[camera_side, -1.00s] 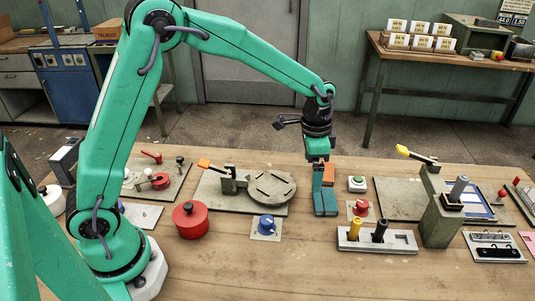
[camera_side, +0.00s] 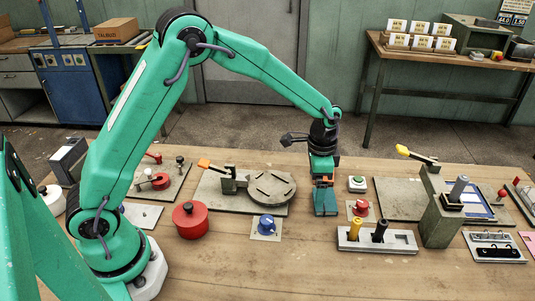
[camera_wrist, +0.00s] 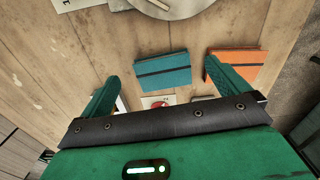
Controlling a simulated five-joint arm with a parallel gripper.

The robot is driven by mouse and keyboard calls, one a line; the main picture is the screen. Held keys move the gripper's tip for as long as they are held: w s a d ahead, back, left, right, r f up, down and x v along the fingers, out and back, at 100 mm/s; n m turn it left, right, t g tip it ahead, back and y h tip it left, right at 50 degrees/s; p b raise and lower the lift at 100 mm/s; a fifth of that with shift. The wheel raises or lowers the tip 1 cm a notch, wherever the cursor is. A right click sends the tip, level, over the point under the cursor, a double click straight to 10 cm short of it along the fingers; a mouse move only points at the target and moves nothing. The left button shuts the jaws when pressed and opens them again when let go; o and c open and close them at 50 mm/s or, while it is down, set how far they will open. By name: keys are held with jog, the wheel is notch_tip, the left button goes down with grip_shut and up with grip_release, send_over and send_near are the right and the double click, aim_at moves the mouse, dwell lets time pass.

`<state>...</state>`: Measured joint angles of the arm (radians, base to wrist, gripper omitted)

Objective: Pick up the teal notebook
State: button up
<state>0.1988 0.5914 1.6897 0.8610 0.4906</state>
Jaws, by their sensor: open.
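The teal notebook (camera_side: 325,204) lies on the wooden bench right of the round turntable plate; a dark band crosses it in the wrist view (camera_wrist: 163,72). My gripper (camera_side: 323,178) is above and behind it in the side view, pointing down. In the wrist view my gripper (camera_wrist: 161,74) has its two green fingers wide apart, with nothing held. The notebook shows between and beyond the fingertips. An orange notebook (camera_wrist: 236,66) lies beside it, near the right finger. In the side view my gripper mostly hides the orange one.
The turntable plate (camera_side: 268,188) stands close on the left. A grey block with pegs (camera_side: 377,240) stands front right. The front of the bench is clear.

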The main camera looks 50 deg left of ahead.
jog(key=shift+f, duration=2.55)
jog(key=c, duration=0.9)
jog(key=shift+r, duration=0.85)
notch_tip(320, 180, up, 2)
jog(key=shift+r, duration=0.15)
jog(key=s+d+r, duration=0.2)
jog(key=d, duration=0.1)
jog(key=s+d+r, duration=0.2)
jog(key=s, duration=0.1)
jog(key=s+d+r, duration=0.2)
jog(key=d+r, duration=0.1)
jog(key=shift+s+d, duration=0.35)
jog(key=shift+s, duration=0.05)
jog(key=shift+a, duration=0.1)
